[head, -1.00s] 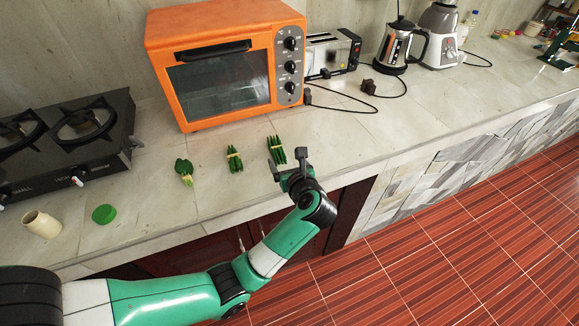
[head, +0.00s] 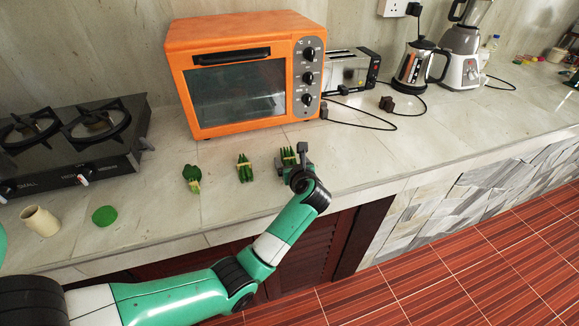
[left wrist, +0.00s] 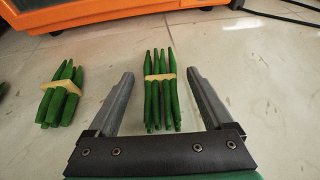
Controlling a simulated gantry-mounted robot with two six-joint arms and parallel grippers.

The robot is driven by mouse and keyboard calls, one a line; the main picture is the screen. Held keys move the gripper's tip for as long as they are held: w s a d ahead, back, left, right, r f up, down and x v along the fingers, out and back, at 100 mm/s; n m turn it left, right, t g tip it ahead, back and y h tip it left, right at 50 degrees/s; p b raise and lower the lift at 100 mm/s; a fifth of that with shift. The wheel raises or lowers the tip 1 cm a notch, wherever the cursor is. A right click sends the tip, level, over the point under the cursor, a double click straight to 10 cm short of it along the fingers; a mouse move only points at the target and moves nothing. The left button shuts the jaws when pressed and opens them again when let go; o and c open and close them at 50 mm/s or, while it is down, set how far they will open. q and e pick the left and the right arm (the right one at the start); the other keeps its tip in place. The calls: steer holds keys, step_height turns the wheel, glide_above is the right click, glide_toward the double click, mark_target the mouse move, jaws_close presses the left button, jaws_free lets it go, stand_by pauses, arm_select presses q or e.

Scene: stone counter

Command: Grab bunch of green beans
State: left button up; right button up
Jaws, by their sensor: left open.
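A bunch of green beans (left wrist: 160,105), tied with a pale yellow band, lies on the stone counter. In the left wrist view it lies between the two spread fingers of my left gripper (left wrist: 160,76), with a gap on each side. In the head view the gripper (head: 292,158) partly covers this bunch (head: 288,152). A second banded bunch (head: 244,168) lies to its left and also shows in the left wrist view (left wrist: 60,97), outside the fingers. My right gripper is not in view.
An orange oven (head: 250,75) stands behind the bunches. A leafy green bundle (head: 192,178), a green lid (head: 104,215), a cream jar (head: 40,221) and a black stove (head: 75,150) are to the left. A toaster (head: 348,70) and its cable are to the right.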

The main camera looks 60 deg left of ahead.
mark_target(289, 158)
arm_select(q)
steer(key=shift+x, duration=0.85)
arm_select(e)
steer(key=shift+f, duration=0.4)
arm_select(q)
jaws_close()
steer(key=r+p, duration=0.1)
steer(key=r, duration=0.1)
steer(key=r+p, duration=0.2)
steer(key=shift+s+d+r, duration=0.15)
steer(key=shift+d+r, duration=0.05)
steer(key=shift+r, duration=0.1)
steer(key=s+d+r+p, duration=0.7)
steer(key=s+d+r, duration=0.1)
steer(key=s, duration=0.2)
steer(key=shift+s+d+r, duration=0.2)
steer(key=shift+s+d, duration=0.1)
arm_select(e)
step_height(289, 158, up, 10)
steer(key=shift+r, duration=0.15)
